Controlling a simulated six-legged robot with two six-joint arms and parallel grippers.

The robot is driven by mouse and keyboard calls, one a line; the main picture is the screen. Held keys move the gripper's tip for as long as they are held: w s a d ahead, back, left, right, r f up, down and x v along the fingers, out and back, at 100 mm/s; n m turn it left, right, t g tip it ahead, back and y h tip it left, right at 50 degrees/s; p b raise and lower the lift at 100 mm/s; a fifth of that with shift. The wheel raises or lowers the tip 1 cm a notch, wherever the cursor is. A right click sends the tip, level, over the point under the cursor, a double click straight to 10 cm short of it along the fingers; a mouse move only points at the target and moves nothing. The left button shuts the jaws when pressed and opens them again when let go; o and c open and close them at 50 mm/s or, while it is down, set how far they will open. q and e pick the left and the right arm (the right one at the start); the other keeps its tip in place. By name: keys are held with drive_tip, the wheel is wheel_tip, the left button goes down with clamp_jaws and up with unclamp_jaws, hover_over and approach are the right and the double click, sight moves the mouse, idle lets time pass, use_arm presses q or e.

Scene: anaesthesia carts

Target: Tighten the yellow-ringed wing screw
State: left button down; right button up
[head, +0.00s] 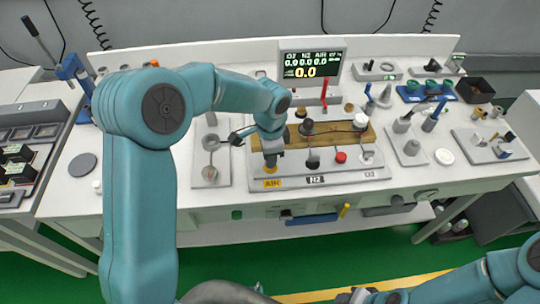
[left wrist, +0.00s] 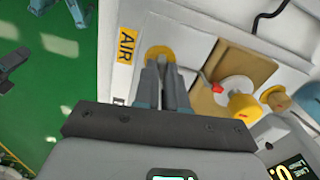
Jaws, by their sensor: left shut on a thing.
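The yellow-ringed wing screw (head: 269,171) stands on the white panel just behind the yellow AIR label (head: 272,183). My left gripper (head: 270,161) reaches down onto it from above and is shut on it. In the left wrist view the yellow ring (left wrist: 159,52) shows around the tips of my left fingers (left wrist: 165,68), beside the AIR label (left wrist: 127,46). The wing itself is hidden between the fingers. My right gripper (head: 358,296) shows only in part at the bottom edge of the head view; its jaws are not clear.
Right of the screw are a black knob (head: 313,161) by the N2 label and a red knob (head: 341,157). A wooden block (head: 345,133) lies behind, below a display (head: 312,66). A grey plate with round parts (head: 210,150) is to the left.

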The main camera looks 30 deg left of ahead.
use_arm(q)
drive_tip(key=c, duration=1.2)
unclamp_jaws()
drive_tip(key=shift+d, duration=0.1)
wheel_tip(320, 180, up, 16)
drive_tip(key=shift+r, duration=0.2)
drive_tip(key=shift+f, duration=0.1)
